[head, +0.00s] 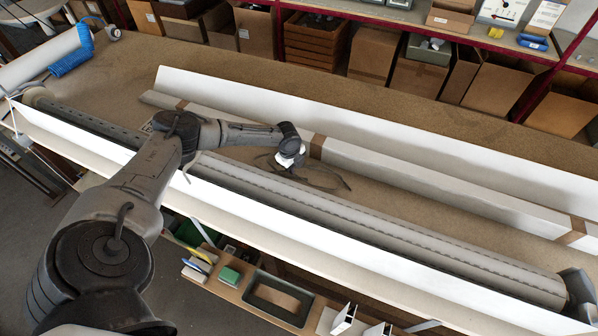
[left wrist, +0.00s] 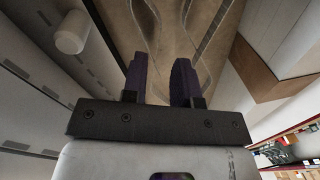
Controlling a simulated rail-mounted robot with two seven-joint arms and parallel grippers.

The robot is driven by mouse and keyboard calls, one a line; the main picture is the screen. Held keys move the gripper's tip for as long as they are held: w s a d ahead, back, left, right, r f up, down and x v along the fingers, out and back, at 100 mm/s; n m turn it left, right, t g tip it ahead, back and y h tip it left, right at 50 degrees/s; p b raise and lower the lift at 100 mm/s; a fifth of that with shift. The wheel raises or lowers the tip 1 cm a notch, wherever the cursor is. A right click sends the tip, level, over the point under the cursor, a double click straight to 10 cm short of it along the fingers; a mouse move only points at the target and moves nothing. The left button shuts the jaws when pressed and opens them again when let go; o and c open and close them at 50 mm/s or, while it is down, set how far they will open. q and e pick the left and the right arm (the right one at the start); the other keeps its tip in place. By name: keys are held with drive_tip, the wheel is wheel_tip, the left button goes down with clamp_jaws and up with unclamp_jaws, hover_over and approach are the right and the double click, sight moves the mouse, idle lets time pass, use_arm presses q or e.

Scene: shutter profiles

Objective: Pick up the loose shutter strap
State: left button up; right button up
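The loose shutter strap is a thin dark band (head: 328,180) lying in loops on the brown bench top, between the grey slatted shutter roll (head: 385,223) and the long wrapped profile. My left gripper (head: 285,172) points down over the strap's left part, and my wrist hides some of it. In the left wrist view the two dark fingers (left wrist: 160,68) stand apart with bare bench showing between them. The strap (left wrist: 204,45) runs in curves beyond the fingertips; I cannot tell the exact height above it. My right gripper does not show.
A long white profile (head: 380,128) and a wrapped profile with brown tape bands (head: 410,175) lie behind the strap. A white front edge strip runs before the roll. A blue coiled hose (head: 72,55) is at the left. Shelves with cardboard boxes (head: 375,52) stand at the back.

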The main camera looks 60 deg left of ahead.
use_arm(q)
drive_tip(key=f, duration=0.4)
drive_tip(key=shift+w+f, duration=0.2)
drive_tip(key=shift+f, duration=0.2)
clamp_jaws()
